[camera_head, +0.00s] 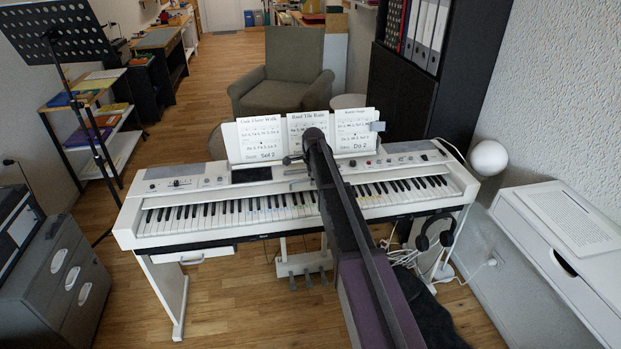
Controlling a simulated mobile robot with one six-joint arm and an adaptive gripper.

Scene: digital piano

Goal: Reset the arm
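My arm reaches from the bottom of the head view up to the middle of the white digital piano (160,225). Its dark far end stands in front of the music sheets and over the piano's control panel. A small dark part that looks like my gripper (292,159) shows just left of the arm's end. It is too small and too much hidden by the arm to show its fingers or anything held. I cannot tell whether it touches the piano. The arm also covers some of the keys right of the middle.
Three music sheets (259,139) stand on the piano. A black music stand (55,38) is at the left, a grey cabinet (62,275) at the lower left. Headphones (436,234) hang at the piano's right front. A white cabinet (545,270) stands right, an armchair (280,75) behind.

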